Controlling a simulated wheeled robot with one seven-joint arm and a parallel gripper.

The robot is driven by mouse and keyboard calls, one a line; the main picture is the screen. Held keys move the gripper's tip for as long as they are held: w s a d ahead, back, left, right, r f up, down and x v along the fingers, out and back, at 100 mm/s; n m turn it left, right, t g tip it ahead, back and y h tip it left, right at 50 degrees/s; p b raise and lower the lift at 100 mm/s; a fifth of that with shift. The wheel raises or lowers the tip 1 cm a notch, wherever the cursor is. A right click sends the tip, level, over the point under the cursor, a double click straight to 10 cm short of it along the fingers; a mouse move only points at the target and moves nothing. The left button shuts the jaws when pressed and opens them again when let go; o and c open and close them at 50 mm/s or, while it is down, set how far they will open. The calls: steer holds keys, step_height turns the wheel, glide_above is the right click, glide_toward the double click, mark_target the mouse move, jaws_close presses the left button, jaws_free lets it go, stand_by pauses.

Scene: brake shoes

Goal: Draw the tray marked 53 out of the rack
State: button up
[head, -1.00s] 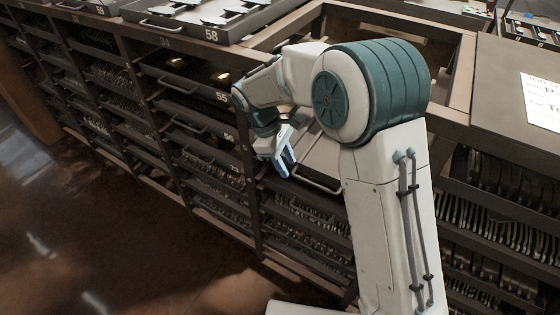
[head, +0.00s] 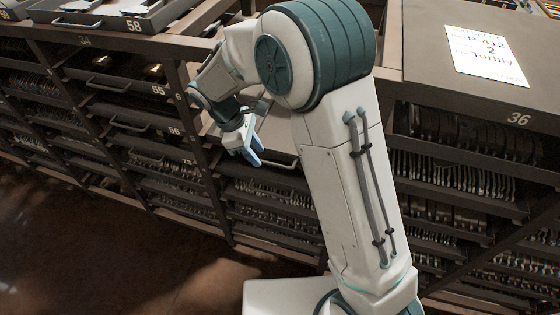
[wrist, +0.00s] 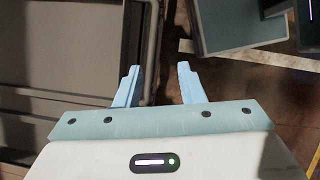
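My gripper (head: 252,156) hangs low in front of the rack (head: 192,125). I cannot read a 53 on any tray. A wide tray or drawer front with a bar handle (head: 278,163) lies just right of the fingers in the head view, partly hidden by my arm. Its number is not visible. In the wrist view a flat grey panel with a raised edge (wrist: 70,50) fills the left side, beside the left finger; I cannot tell whether they touch.
Trays marked 55 (head: 110,82) and 56 (head: 130,125) sit in the rack column to the left. A tray marked 58 (head: 150,22) rests on top. A counter marked 36 (head: 430,70) with a paper sign (head: 486,55) stands right. Open floor (head: 90,250) lies in front.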

glide_above(285, 167)
steer(key=a, duration=0.2)
steer(key=x, duration=0.3)
steer(key=shift+w+f, duration=0.2)
steer(key=shift+f, duration=0.2)
steer(key=shift+d+f, duration=0.2)
steer(key=shift+f, duration=0.35)
steer(key=shift+c, duration=0.2)
jaws_close()
steer(key=shift+s, duration=0.1)
